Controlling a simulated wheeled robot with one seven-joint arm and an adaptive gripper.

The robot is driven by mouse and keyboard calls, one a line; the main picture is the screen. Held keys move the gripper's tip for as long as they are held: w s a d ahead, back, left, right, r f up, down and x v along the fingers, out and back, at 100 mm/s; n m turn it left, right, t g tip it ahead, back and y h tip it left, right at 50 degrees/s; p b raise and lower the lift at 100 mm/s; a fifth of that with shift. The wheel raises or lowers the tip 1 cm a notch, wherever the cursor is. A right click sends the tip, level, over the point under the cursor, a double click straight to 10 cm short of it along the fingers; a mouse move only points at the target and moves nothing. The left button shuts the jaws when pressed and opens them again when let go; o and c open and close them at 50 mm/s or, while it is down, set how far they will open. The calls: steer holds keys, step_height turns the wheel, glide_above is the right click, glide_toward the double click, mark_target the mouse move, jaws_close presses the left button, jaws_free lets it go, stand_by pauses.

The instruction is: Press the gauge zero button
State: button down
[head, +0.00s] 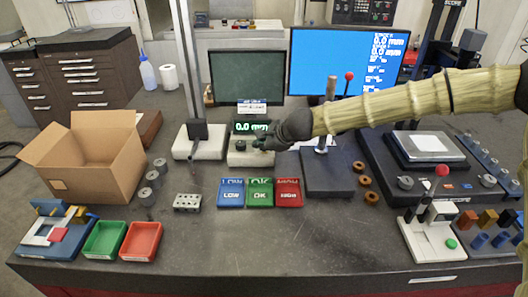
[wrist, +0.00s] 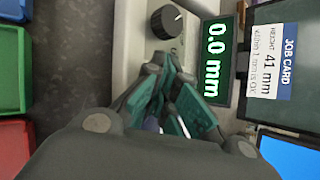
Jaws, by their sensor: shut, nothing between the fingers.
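The gauge has a pale base (head: 238,159) with a black knob (head: 240,146) and a dark display (head: 251,127) reading 0.0 mm in green. In the wrist view the gauge base (wrist: 131,45), the knob (wrist: 167,21) and the display (wrist: 213,60) lie just beyond my fingers. My gripper (head: 262,144) comes in from the right, over the right part of the gauge base. In the wrist view my gripper (wrist: 168,68) is shut and empty, its teal fingers close together beside the knob. I cannot make out the zero button; my fingers cover part of the base. Contact cannot be told.
A job card (wrist: 275,52) reading 41 mm hangs behind the gauge. Blue, green (head: 260,193) and red bins labelled LOW, OK and HIGH stand in front. A grey post stand (head: 326,180) is to the right, a cardboard box (head: 75,170) to the left. The front table strip is clear.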

mark_target(262, 153)
stand_by(0.4)
steer(key=shift+r+p, duration=0.75)
steer(key=shift+p, duration=0.05)
step_height(262, 153, up, 5)
steer(key=p, duration=0.4)
steer(key=shift+f, duration=0.1)
stand_by(0.7)
